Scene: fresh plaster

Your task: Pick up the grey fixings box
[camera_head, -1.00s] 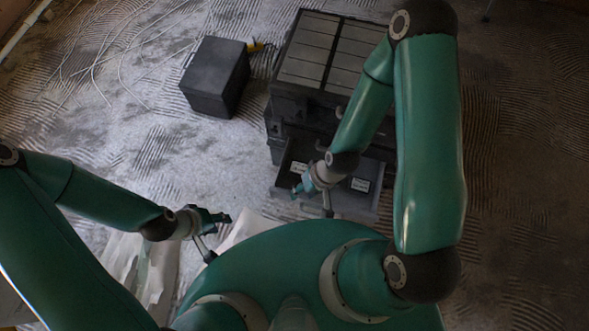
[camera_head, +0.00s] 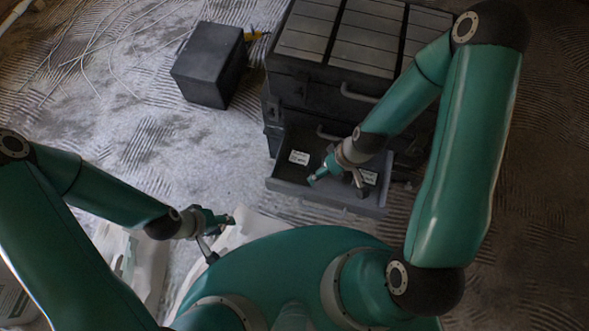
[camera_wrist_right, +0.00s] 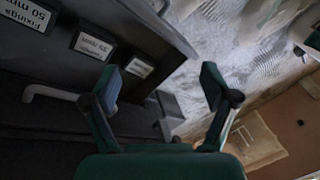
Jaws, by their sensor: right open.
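A grey open drawer (camera_head: 285,186) sticks out low from a dark cabinet in the head view. Two white labels show in it, on grey parts. In the right wrist view several white labels sit in a row on a dark surface (camera_wrist_right: 65,62), and one reads "Fixings 50 mm" (camera_wrist_right: 28,14). I cannot tell which part is the grey fixings box. My right gripper (camera_head: 339,186) is open and empty over the drawer, hiding its middle. Its spread fingers show in the wrist view (camera_wrist_right: 162,82). My left gripper (camera_head: 222,240) is open and empty, away from the drawer.
The dark cabinet (camera_head: 312,45) stands behind the drawer. A separate dark box (camera_head: 205,68) sits on the floor to its left, with something yellow beside it. Loose cables (camera_head: 100,55) lie far left, and white sheeting (camera_head: 150,270) lies lower left. The floor left of the drawer is clear.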

